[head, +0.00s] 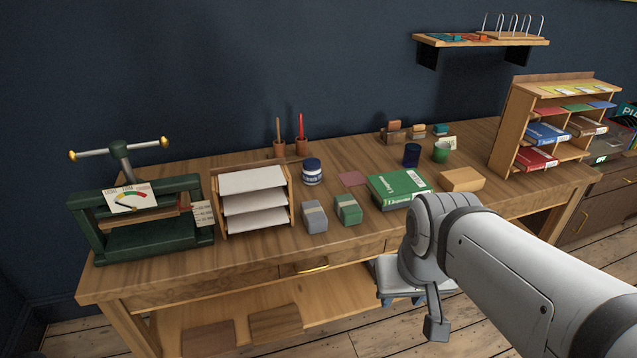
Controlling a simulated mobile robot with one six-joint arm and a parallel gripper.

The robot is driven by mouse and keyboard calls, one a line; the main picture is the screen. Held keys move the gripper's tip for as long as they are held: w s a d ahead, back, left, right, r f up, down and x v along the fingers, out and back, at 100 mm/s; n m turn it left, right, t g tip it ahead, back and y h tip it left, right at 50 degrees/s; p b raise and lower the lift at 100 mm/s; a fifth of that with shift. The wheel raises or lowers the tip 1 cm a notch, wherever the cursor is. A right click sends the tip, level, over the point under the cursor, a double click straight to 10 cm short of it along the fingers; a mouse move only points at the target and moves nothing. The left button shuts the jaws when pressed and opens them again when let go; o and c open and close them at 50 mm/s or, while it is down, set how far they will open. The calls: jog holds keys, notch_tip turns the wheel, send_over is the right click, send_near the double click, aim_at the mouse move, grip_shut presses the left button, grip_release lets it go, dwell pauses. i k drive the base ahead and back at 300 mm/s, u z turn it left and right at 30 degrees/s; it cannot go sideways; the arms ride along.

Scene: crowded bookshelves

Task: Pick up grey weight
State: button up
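My arm comes in from the lower right and bends in front of the bench. Its end hangs low by the front edge, to the right of the grey weight and well apart from it. My gripper's fingers cannot be made out clearly, and no held object shows.
A paper tray (228,207) stands left of the weight, with a green press (140,240) farther left. A blue-and-white jar (312,171) is behind. A green book (398,188) lies to the right. Bare bench top lies in front of the weight.

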aim_at(315, 219)
jog(key=u, duration=0.05)
jog(key=i, duration=1)
jog(key=z, duration=0.1)
